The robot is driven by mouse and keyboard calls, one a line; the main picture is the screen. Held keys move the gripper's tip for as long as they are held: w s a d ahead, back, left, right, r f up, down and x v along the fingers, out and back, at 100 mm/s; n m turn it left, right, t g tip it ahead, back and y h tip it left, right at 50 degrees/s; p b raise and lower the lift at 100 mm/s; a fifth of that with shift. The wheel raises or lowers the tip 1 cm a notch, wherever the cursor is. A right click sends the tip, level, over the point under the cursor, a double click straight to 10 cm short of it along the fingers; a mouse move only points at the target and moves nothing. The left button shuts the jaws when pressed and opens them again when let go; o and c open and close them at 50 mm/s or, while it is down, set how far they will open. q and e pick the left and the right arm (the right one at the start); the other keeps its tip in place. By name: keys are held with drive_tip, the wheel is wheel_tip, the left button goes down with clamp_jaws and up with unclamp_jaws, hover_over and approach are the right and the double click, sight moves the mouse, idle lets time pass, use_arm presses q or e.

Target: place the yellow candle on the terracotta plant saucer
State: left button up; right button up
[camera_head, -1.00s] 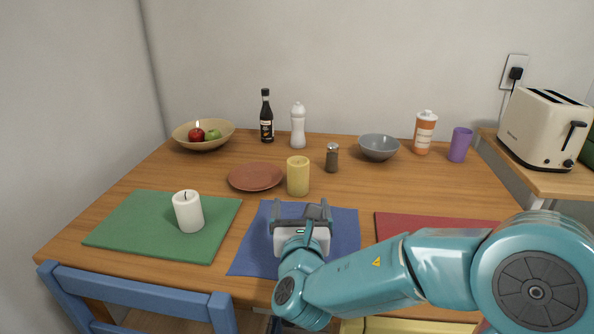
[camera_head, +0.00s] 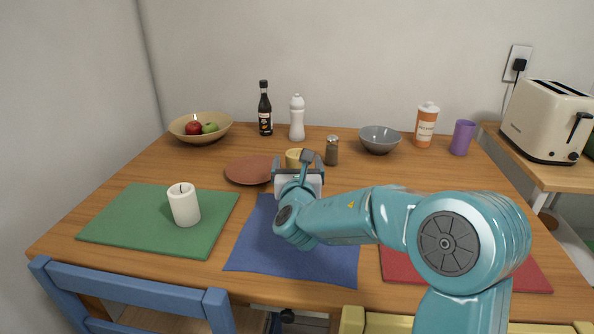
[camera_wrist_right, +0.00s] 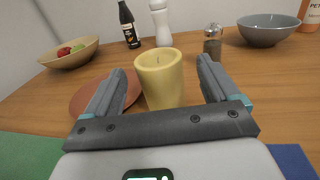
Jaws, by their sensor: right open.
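The yellow candle (camera_head: 293,157) stands upright on the wooden table, mostly hidden behind my right gripper in the head view. In the right wrist view the yellow candle (camera_wrist_right: 160,80) is between and just beyond the fingers. My right gripper (camera_head: 294,161) is open and empty, its fingers pointing at the candle; it also shows in the right wrist view (camera_wrist_right: 163,78). The terracotta plant saucer (camera_head: 249,169) lies flat and empty on the table, just left of the candle. The saucer is partly hidden by the left finger in the right wrist view (camera_wrist_right: 88,98).
A pepper shaker (camera_head: 332,150) stands close right of the candle. A white bottle (camera_head: 297,118), dark bottle (camera_head: 265,108), grey bowl (camera_head: 380,140) and fruit bowl (camera_head: 201,137) stand behind. A white candle (camera_head: 184,205) stands on the green mat (camera_head: 130,215). A blue mat (camera_head: 300,258) lies beneath my arm.

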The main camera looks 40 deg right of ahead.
drive_tip(key=x, duration=0.3)
drive_tip(key=shift+w+d, duration=0.1)
drive_tip(key=shift+w, duration=0.05)
drive_tip(key=c, duration=1.2)
drive_tip(key=shift+r, duration=0.1)
